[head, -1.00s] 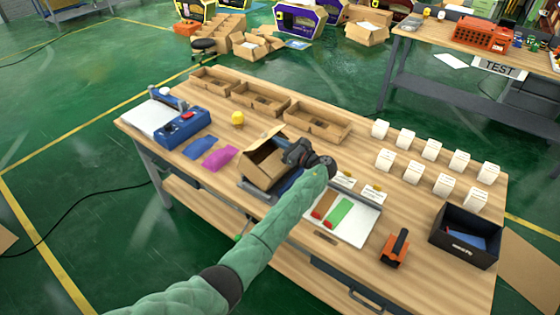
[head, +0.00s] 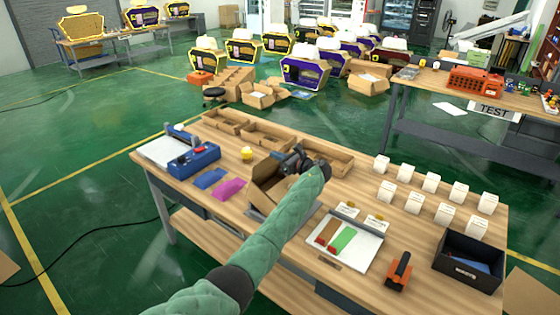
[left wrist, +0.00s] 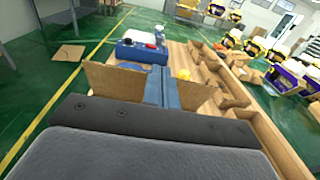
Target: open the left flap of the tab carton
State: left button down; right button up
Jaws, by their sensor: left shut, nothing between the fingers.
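The tab carton (head: 264,193) is a brown cardboard box that stands open near the front edge of the table, left of the middle. My left gripper (head: 287,162) is at its top right side in the head view and hides part of it. In the left wrist view the shut, empty fingers (left wrist: 161,90) point away from the dark gripper body. One cardboard panel (left wrist: 113,82) shows left of the fingers and another (left wrist: 194,95) right of them. I cannot tell whether the fingers touch a flap. My right gripper is out of view.
Behind the carton are cardboard trays (head: 268,136) and a yellow round object (head: 247,153). Blue (head: 210,178) and magenta (head: 229,189) pieces lie to its left. A white board (head: 367,243) and several white boxes (head: 430,182) are to the right.

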pick_arm(q)
jog(key=shift+w+a+r, duration=0.2)
jog(key=shift+a+r, duration=0.05)
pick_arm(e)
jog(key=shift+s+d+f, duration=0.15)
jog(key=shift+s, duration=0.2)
pick_arm(q)
jog(key=shift+r, duration=0.1)
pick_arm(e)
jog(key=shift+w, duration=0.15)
